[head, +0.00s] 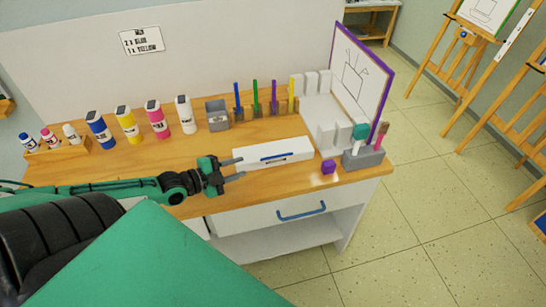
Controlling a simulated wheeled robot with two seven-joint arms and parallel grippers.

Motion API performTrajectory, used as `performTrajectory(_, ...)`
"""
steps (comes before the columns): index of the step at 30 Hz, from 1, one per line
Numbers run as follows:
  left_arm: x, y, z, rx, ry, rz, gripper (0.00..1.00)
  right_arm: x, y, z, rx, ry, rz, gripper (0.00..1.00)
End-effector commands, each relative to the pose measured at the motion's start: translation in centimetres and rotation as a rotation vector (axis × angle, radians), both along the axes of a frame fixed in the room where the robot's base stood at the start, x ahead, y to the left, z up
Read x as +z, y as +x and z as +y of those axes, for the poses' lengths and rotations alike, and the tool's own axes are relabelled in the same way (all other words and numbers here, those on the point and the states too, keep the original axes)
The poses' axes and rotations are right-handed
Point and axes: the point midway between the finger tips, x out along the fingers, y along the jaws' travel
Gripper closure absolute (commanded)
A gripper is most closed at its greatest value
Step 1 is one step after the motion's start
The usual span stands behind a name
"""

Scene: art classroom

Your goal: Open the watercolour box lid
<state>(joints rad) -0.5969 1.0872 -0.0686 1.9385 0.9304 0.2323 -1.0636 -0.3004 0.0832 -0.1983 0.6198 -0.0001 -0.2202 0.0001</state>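The watercolour box, a long white box (290,155) with a dark blue handle on its front face, lies on the wooden desk top (140,165). Its lid looks shut. My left gripper (242,168), black and grey on a green arm, is just left of the box's left end. Its two fingers are apart with nothing between them and point right, toward the box. Whether a fingertip touches the box I cannot tell. My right gripper is not in view.
Several paint bottles (158,122) stand along the back of the desk. Upright coloured markers (255,96) stand behind the box. A purple-framed drawing board (360,75) stands at the right edge.

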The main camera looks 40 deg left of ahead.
Motion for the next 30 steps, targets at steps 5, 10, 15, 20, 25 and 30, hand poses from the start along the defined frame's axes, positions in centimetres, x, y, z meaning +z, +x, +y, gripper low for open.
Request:
performTrajectory(5,-0.3,1.2,-0.5,0.001,0.0,-0.002,0.69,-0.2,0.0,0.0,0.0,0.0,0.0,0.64)
performTrajectory(10,-0.6,2.7,-1.1,0.0,-0.002,-0.001,0.69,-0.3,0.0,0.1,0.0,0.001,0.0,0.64)
performTrajectory(15,-0.9,4.1,-1.7,0.001,-0.001,0.0,0.69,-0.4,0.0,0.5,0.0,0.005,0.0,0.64)
performTrajectory(20,-1.3,5.5,-2.2,0.001,-0.002,0.0,0.69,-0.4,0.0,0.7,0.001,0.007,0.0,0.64)
performTrajectory(25,-1.6,7.1,-2.9,-0.001,-0.001,0.0,0.69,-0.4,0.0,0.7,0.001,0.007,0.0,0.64)
performTrajectory(30,-2.0,8.8,-3.6,0.001,-0.003,0.001,0.69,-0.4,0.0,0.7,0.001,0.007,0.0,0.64)
